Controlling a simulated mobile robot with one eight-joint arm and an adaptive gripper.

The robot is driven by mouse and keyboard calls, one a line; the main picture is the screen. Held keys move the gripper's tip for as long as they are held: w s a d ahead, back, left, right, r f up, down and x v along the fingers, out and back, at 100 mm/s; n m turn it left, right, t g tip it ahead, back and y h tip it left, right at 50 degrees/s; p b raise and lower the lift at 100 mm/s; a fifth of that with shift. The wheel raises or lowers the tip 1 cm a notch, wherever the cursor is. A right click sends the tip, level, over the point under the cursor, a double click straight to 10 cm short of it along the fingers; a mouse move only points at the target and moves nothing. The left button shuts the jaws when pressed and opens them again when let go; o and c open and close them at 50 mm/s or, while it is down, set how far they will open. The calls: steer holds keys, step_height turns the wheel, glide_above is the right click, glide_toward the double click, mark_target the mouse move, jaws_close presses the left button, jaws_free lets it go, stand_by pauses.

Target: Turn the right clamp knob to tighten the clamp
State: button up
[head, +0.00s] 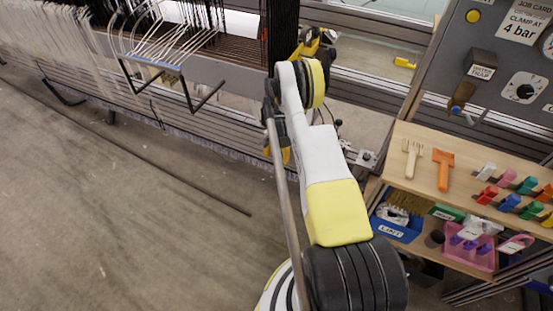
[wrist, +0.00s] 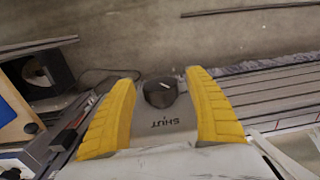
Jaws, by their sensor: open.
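In the wrist view a round black knob (wrist: 160,93) with a pale pointer line sits on a grey plate (wrist: 180,124). The plate is lettered SHUT, upside down in this view. My gripper (wrist: 160,80) is open, with one yellow finger to the left and one to the right of the knob. Visible gaps separate both fingers from the knob, and nothing is held. How far the fingertips are above the plate is unclear. In the head view my gripper is partly hidden behind my arm, with yellow parts (head: 318,42) showing near the loom. I cannot make out this knob there.
A grey control panel (head: 440,75) at the right carries a dial (head: 523,88) and a card reading CLAMP AT 4 bar. Below is a wooden shelf (head: 400,165) with brushes and coloured clips. Hanging yarns and a wire rack (head: 155,68) stand left of my arm. The floor is mostly clear.

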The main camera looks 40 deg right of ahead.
steer(key=shift+c, duration=0.6)
steer(key=c, duration=1.1)
steer(key=shift+t, duration=0.5)
steer(key=t+y, duration=0.1)
steer(key=t, duration=0.1)
steer(key=shift+s+t+y, duration=0.1)
steer(key=shift+t+y, duration=0.2)
steer(key=shift+t, duration=0.1)
steer(key=shift+t+y, duration=0.4)
steer(key=shift+t, duration=0.7)
